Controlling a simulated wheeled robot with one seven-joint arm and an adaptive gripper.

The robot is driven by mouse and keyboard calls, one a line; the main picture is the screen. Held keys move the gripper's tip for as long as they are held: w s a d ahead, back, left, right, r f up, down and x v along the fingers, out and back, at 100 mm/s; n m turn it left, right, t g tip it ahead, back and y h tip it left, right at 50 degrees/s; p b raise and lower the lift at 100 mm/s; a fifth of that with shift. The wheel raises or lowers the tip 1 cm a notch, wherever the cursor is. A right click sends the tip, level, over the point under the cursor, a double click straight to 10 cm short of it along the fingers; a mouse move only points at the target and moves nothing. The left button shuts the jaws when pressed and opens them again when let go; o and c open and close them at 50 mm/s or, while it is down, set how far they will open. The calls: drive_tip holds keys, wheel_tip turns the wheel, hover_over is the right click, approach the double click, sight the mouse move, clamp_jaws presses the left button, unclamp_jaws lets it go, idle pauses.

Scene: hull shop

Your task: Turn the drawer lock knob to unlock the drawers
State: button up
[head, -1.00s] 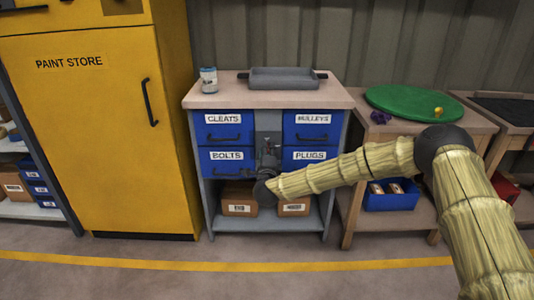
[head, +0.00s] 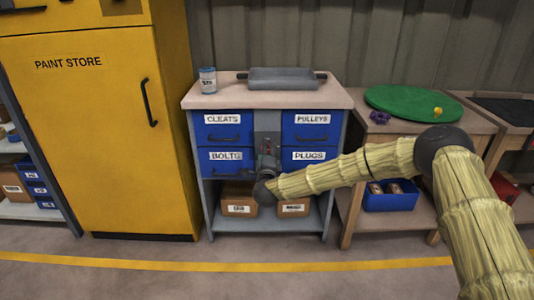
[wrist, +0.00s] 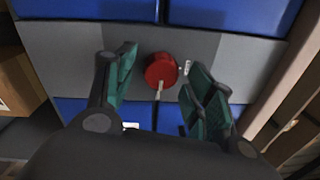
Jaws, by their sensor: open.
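The lock knob (wrist: 161,70) is red and round with a pale pointer, set on the grey panel (wrist: 205,50) between the blue drawers. In the wrist view it lies between the two green fingers of my gripper (wrist: 160,82), which are apart and do not visibly touch it. In the head view my gripper (head: 267,165) is at the cabinet's middle panel and mostly covers the knob. Blue drawers labelled CLEATS (head: 222,127), BOLTS (head: 226,165), PULLEYS (head: 312,127) and PLUGS (head: 303,160) flank the panel and look closed.
Cardboard boxes (head: 239,207) sit on the shelf below. A yellow paint store (head: 95,140) stands left. A table with a green disc (head: 412,102) stands right.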

drive_tip(key=shift+s, duration=0.1)
drive_tip(key=s, duration=1.1)
drive_tip(key=shift+s+f, duration=0.3)
drive_tip(key=shift+s, duration=0.1)
drive_tip(key=s+f+n+g+y, duration=0.2)
drive_tip(key=s+f+n+g, duration=0.25)
drive_tip(key=s+f, duration=0.65)
drive_tip(key=s+f+n+g+y, duration=0.25)
drive_tip(key=s+f+n, duration=0.45)
drive_tip(key=f, duration=0.6)
drive_tip(key=s+d+f+n+g+h, duration=0.1)
drive_tip(key=s+d+f+n+g, duration=0.4)
drive_tip(key=s, duration=0.9)
drive_tip(key=s+d+f+n+g+h, duration=0.15)
drive_tip(key=s+d+f+g, duration=0.25)
drive_tip(key=s+d+f, duration=0.65)
drive_tip(key=s+d+r+n+g+h+p, duration=0.1)
drive_tip(key=s+d+r, duration=0.25)
drive_tip(key=s, duration=0.25)
drive_tip(key=s+d+r+n+g+h, duration=0.1)
drive_tip(key=s+d+r+g, duration=0.1)
drive_tip(key=s+d, duration=0.35)
wheel_tip(320, 180, up, 32)
drive_tip(key=s+a+p, duration=0.1)
drive_tip(key=a+p, duration=0.1)
drive_tip(key=p, duration=3)
drive_tip(key=shift+r+p, duration=0.2)
drive_tip(key=shift+p, duration=0.15)
